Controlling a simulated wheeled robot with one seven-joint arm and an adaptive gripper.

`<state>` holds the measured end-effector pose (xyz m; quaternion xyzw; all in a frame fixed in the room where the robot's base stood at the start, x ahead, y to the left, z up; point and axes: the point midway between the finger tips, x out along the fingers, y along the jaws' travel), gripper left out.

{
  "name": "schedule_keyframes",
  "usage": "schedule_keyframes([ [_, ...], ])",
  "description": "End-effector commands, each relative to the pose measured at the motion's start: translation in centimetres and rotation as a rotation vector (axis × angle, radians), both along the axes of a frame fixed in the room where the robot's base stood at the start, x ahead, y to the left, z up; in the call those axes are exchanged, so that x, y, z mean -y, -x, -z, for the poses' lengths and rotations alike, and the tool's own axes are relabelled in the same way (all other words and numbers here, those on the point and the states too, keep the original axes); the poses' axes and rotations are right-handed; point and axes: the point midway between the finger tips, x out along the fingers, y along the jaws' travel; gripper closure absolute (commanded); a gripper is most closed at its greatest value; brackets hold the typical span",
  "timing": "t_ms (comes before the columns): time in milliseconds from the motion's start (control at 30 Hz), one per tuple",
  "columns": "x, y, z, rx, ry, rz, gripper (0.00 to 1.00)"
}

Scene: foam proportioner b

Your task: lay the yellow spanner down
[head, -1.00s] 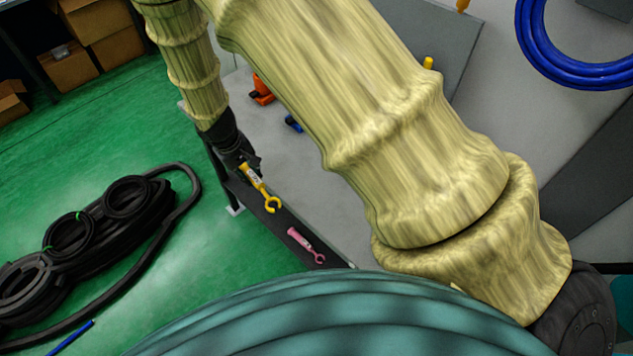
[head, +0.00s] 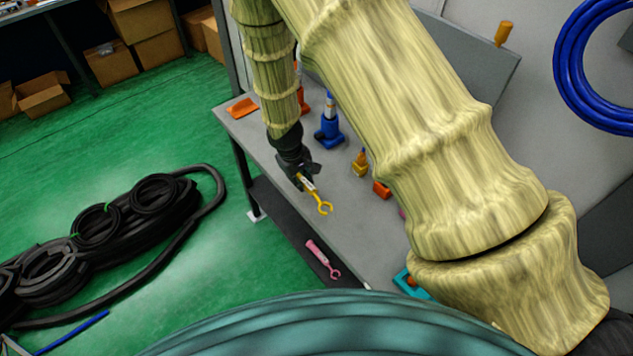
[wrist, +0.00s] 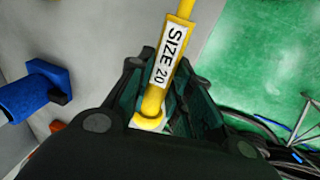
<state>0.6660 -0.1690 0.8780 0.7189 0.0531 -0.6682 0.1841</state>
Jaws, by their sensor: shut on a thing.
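The yellow spanner (head: 322,205) is in my gripper (head: 300,178) in the head view. Its open jaw end points down and to the right, away from the fingers. In the wrist view the spanner (wrist: 180,30) carries a white "SIZE 20" label, and its ring-like near end sits between the dark fingers of my gripper (wrist: 165,100). My gripper is shut on it over the grey table (head: 350,225), near the table's left edge. The height of the spanner above the table is hard to tell.
A blue fitting (head: 328,130), a yellow fitting (head: 360,162) and an orange block (head: 382,189) stand on the table. A flat orange piece (head: 242,107) lies at its far left corner. A pink spanner (head: 322,257) lies on the dark lower shelf (head: 285,225). Black hoses (head: 110,225) lie on the green floor.

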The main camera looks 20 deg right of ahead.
Motion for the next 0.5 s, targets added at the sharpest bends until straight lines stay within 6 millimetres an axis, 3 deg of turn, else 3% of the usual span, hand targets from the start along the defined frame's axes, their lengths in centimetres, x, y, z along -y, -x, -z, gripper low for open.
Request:
schedule_keyframes([
  [200,2.3,-0.3,0.3,0.001,-0.001,-0.008,1.0],
  [367,2.7,-0.4,0.6,0.001,-0.001,-0.011,1.0],
  [500,2.7,-0.4,1.9,0.001,-0.001,-0.011,1.0],
])
